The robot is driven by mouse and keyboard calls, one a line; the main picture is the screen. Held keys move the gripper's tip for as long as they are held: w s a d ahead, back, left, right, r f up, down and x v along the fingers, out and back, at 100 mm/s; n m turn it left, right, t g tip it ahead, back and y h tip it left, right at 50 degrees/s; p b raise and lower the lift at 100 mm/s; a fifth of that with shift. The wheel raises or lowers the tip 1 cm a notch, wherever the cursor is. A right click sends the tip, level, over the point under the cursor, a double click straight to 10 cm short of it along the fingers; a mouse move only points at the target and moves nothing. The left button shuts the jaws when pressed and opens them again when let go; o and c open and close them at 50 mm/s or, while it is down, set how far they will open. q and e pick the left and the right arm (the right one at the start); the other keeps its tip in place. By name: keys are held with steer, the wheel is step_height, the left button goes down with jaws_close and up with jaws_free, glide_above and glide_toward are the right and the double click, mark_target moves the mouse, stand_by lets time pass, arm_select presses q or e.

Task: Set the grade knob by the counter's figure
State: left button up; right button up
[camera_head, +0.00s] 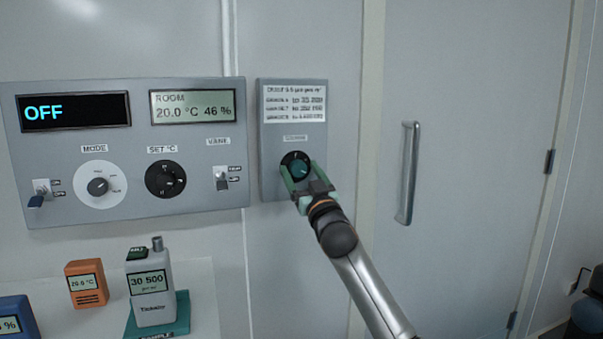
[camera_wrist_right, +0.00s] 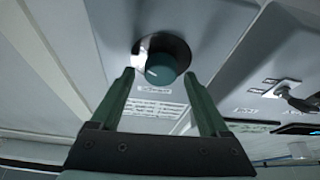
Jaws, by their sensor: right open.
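The grade knob (camera_head: 299,169) is teal on a black dial, on a grey wall panel under a printed table card (camera_head: 294,103). It also shows in the right wrist view (camera_wrist_right: 161,68), with a pale pointer mark. My right gripper (camera_head: 303,176) is at the knob, its green fingers open. In the right wrist view its fingertips (camera_wrist_right: 158,76) are on either side of the knob's lower part; I cannot tell whether they touch it. The counter (camera_head: 150,289) is a pale handheld device on a teal stand, and its display reads 30 500. My left gripper is not in view.
A control panel (camera_head: 70,146) left of the knob has an OFF display, a room display reading 20.0 °C 46 %, dials and switches. An orange meter (camera_head: 86,283) and a blue meter (camera_head: 17,318) stand beside the counter. A door handle (camera_head: 407,172) is at right.

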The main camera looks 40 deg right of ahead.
jaws_close()
stand_by(0.7)
